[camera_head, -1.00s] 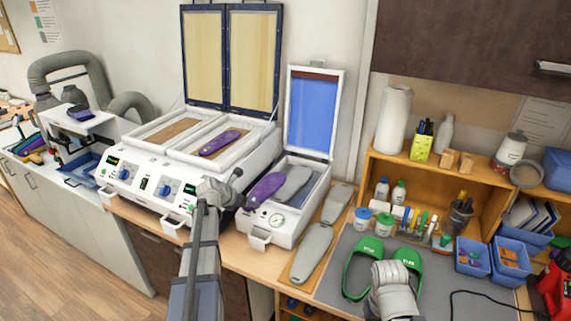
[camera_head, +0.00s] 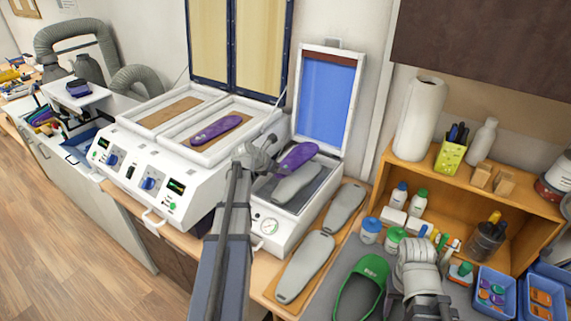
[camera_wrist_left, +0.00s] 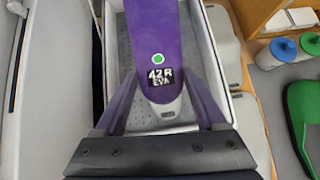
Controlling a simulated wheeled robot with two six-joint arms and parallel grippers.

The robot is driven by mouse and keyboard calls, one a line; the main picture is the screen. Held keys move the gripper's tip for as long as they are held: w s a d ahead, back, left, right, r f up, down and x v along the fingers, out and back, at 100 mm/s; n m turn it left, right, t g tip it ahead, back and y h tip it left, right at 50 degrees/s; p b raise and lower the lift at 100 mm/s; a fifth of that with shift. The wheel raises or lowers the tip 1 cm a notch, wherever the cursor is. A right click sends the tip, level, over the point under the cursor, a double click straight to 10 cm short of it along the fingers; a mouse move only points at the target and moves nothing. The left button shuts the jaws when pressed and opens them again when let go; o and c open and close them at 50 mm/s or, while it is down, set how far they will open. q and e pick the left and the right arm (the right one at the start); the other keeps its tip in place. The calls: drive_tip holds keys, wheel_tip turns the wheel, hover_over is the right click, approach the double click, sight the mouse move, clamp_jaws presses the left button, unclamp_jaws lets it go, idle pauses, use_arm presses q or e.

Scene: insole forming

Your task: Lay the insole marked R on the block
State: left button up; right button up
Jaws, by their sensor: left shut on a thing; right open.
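A purple insole (camera_head: 297,157) printed "42R EVA" in the left wrist view (camera_wrist_left: 160,35) is held by my left gripper (camera_head: 272,160), which is shut on it. It is over the far part of a grey block (camera_head: 297,184) in the open forming press. In the left wrist view the block's grey end (camera_wrist_left: 168,115) shows beneath the insole. I cannot tell whether the insole touches the block. A second purple insole (camera_head: 215,130) lies in the open heating press, its marking unreadable. My right gripper (camera_head: 418,245) is open above the grey mat.
The forming press (camera_head: 262,218) has its blue-lined lid (camera_head: 327,100) raised behind. More grey blocks (camera_head: 306,262) lie on a wooden board to its right. A green sandal (camera_head: 362,290) lies near my right gripper. Blue bins and a wooden shelf (camera_head: 440,190) fill the right side.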

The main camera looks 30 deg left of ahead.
use_arm(q)
drive_tip(key=shift+w, duration=0.1)
drive_tip(key=shift+s+f, duration=0.1)
drive_tip(key=shift+s, duration=0.1)
drive_tip(key=shift+w+f+b, duration=0.1)
drive_tip(key=shift+f+b, duration=0.4)
drive_tip(key=shift+b, duration=0.1)
wheel_tip(320, 180, down, 7)
drive_tip(key=b, duration=0.7)
drive_tip(key=shift+f+b, duration=0.35)
drive_tip(key=shift+b, duration=0.05)
drive_tip(key=o, duration=1.3)
drive_tip(key=shift+r, duration=0.1)
